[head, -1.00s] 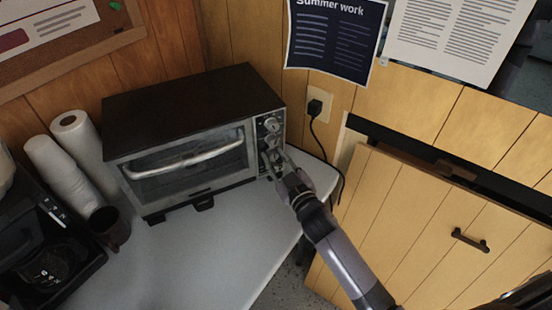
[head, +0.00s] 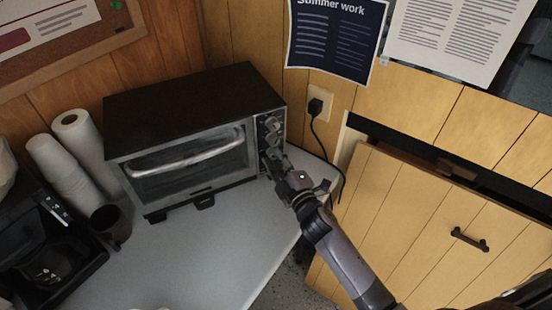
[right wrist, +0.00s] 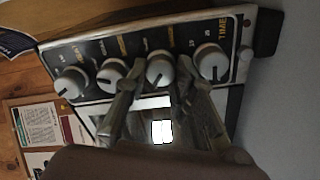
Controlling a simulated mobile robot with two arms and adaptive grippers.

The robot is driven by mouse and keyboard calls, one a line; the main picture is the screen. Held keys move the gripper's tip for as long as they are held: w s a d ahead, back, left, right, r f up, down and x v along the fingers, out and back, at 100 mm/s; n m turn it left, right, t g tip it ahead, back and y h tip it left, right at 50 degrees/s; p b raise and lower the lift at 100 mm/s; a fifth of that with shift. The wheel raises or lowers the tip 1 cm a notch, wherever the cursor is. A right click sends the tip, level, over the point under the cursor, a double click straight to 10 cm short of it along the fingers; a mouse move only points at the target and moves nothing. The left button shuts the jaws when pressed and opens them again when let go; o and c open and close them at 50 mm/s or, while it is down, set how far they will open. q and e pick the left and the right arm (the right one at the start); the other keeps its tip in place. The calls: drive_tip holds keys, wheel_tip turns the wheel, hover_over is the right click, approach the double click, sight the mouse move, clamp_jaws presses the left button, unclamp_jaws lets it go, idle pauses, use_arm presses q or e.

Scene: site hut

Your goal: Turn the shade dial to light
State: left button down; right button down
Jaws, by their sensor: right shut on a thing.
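The toaster oven (head: 190,110) stands on the counter, with a column of grey dials on the dark control panel (right wrist: 92,48) at its right end. Only TIME, by the end dial (right wrist: 212,62), reads clearly. My right gripper (right wrist: 158,82) has one finger on each side of the dial next to it (right wrist: 160,66) and is shut on it. This dial's label is too blurred to read. In the head view my right gripper (head: 273,160) hides the lower dials. My left gripper is not in view.
Left of the oven stand paper rolls or stacked cups (head: 62,172), a dark mug (head: 110,228) and a black coffee maker (head: 45,245). The counter (head: 200,260) in front of the oven is clear. A plugged-in cord (head: 315,108) hangs on the wall at right.

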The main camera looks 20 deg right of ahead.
drive_tip(key=shift+n, duration=0.7)
drive_tip(key=c, duration=1.3)
unclamp_jaws()
drive_tip(key=shift+c, duration=0.2)
drive_tip(key=shift+f, duration=0.1)
drive_tip(key=s+d, duration=0.1)
drive_tip(key=s, duration=0.7)
drive_tip(key=shift+d, duration=0.2)
